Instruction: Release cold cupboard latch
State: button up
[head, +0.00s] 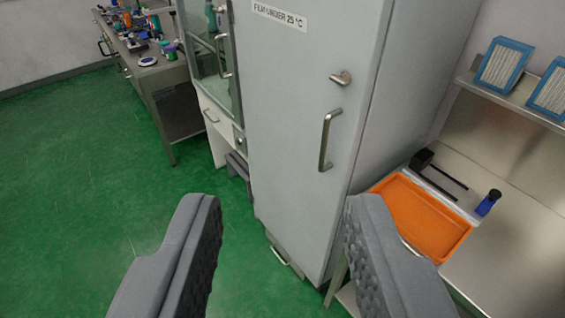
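The cold cupboard (285,130) is a tall light-grey cabinet in the middle of the head view. Its label reads "FILM UNDER 25 °C". A small metal latch knob (341,78) sits high on the door near its right edge. A vertical metal bar handle (328,140) is just below it. The door looks shut. My gripper (281,225) is open and empty, its two grey padded fingers wide apart in the lower part of the view. The fingers appear below and in front of the latch, apart from it.
On the right, a steel bench carries an orange tray (428,218), a black tool and a blue-and-black item (488,203). Blue-framed filters (504,65) stand on a shelf above. A cluttered steel bench (150,70) is far left. The green floor (110,150) at left is clear.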

aim_at(344, 80)
jog(key=z, duration=0.05)
jog(key=k, duration=0.6)
jog(key=u, duration=0.6)
jog(key=i, duration=1.55)
jog(key=z, duration=0.6)
